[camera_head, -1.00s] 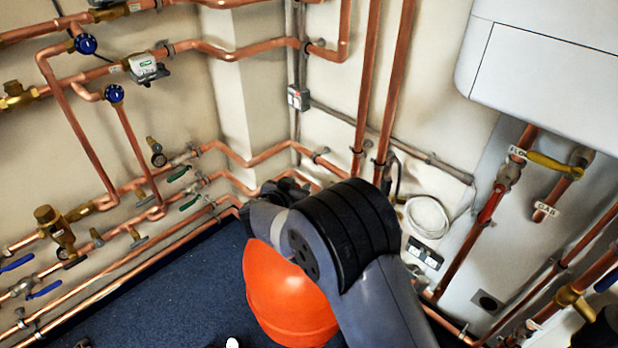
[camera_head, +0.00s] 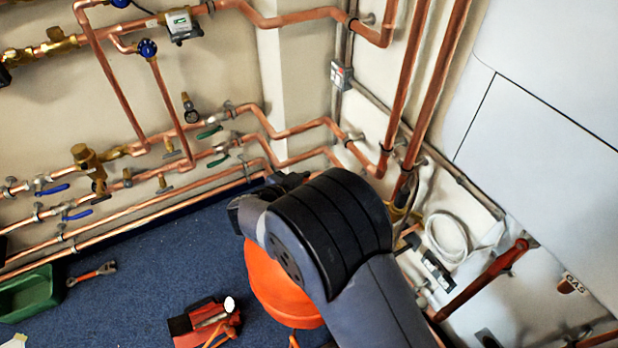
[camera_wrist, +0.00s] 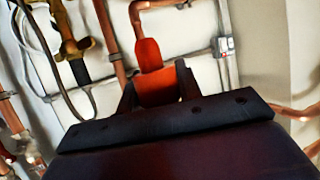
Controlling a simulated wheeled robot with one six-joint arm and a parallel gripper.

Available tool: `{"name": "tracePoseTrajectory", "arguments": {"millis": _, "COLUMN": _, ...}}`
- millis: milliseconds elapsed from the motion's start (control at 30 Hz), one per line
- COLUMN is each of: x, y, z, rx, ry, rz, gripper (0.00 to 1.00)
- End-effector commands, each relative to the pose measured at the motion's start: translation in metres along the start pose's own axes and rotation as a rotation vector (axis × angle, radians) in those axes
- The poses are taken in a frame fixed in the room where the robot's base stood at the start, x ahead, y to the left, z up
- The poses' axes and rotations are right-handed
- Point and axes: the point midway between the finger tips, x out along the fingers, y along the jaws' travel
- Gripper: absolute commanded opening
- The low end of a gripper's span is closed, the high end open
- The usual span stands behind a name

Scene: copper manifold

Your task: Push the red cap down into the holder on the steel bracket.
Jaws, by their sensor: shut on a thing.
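In the wrist view my gripper (camera_wrist: 156,84) has its two dark fingers on either side of a red cap (camera_wrist: 154,91). The cap sits between them, with a narrower red part rising from its top. In the head view my gripper (camera_head: 287,181) is mostly hidden behind my own black wrist joint, and the cap cannot be made out there. I cannot make out the steel bracket or its holder in either view.
Copper pipes (camera_head: 215,180) with valves run along the left wall and into the corner. A white boiler (camera_head: 545,130) hangs at the right. On the blue floor (camera_head: 150,270) are a green tray (camera_head: 30,291), an orange-handled tool (camera_head: 92,273) and a red bag (camera_head: 184,330) with tools.

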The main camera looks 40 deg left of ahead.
Motion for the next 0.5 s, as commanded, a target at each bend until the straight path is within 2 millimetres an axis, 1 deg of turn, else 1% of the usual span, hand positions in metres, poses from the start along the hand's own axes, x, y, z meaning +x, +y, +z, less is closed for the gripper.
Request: {"name": "tracePoseTrajectory", "arguments": {"millis": 500, "x": 0.016, "y": 0.05, "z": -0.004, "rx": 0.02, "ry": 0.0, "rz": 0.049, "gripper": 0.12}}
